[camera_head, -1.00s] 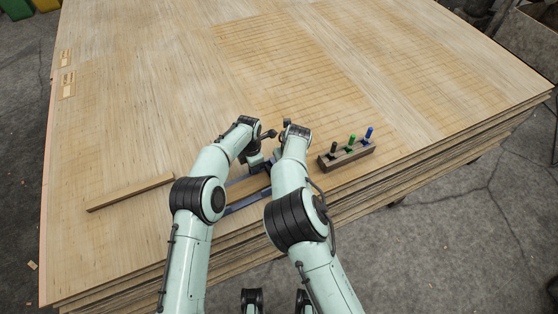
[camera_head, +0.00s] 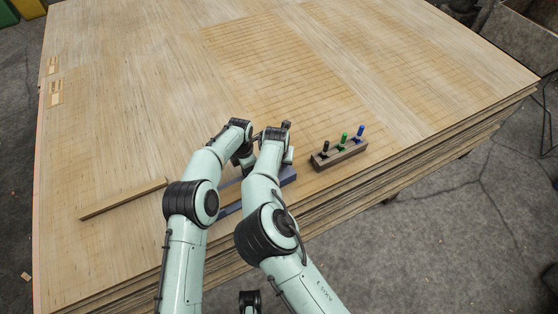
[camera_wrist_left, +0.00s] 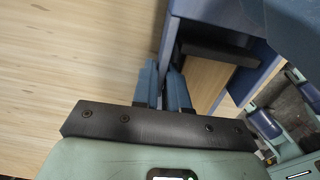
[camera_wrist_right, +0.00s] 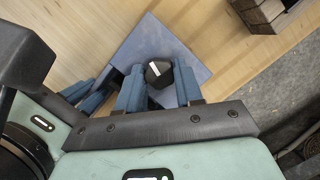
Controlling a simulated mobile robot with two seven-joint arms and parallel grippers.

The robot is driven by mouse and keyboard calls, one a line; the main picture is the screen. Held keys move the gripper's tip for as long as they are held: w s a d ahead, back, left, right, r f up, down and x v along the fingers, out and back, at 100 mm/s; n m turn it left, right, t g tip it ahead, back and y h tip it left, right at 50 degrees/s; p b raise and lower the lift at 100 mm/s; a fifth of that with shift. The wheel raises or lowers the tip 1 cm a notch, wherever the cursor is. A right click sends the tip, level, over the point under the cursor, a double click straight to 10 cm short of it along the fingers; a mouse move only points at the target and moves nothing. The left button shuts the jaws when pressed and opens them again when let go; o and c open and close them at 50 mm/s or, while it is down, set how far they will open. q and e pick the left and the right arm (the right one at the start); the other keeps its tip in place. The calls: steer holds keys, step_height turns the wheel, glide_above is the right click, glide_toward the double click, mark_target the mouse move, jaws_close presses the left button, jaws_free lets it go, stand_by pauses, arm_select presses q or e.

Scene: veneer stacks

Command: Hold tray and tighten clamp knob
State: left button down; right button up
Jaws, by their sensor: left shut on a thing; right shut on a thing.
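The blue tray (camera_head: 289,175) lies near the front edge of the wooden sheet stack, partly hidden by my arms. In the left wrist view, my left gripper (camera_wrist_left: 165,84) has its blue fingers closed on the tray's edge (camera_wrist_left: 171,45). It also shows in the head view (camera_head: 243,162). In the right wrist view, the dark clamp knob (camera_wrist_right: 158,73) stands above a flat blue plate (camera_wrist_right: 158,37). My right gripper (camera_wrist_right: 160,88) has one finger on each side of the knob and is shut on it. Its fingertips are hidden in the head view.
A wooden block (camera_head: 340,156) holding black, green and blue handled tools stands right of my grippers. A loose wooden strip (camera_head: 122,198) lies to the left. The veneer sheet's (camera_head: 150,80) far part is clear.

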steer(key=shift+a+m+h, duration=0.1)
steer(key=shift+m+h, duration=0.4)
steer(key=shift+m, duration=1.2)
steer(key=m+g, duration=0.1)
steer(key=m, duration=0.2)
steer(key=shift+w+h, duration=0.1)
steer(key=shift+h, duration=0.3)
steer(key=shift+m, duration=0.3)
steer(key=m, duration=0.3)
steer(key=shift+a+g+h, duration=0.1)
steer(key=shift+g+h, duration=0.2)
steer(key=shift+a, duration=0.1)
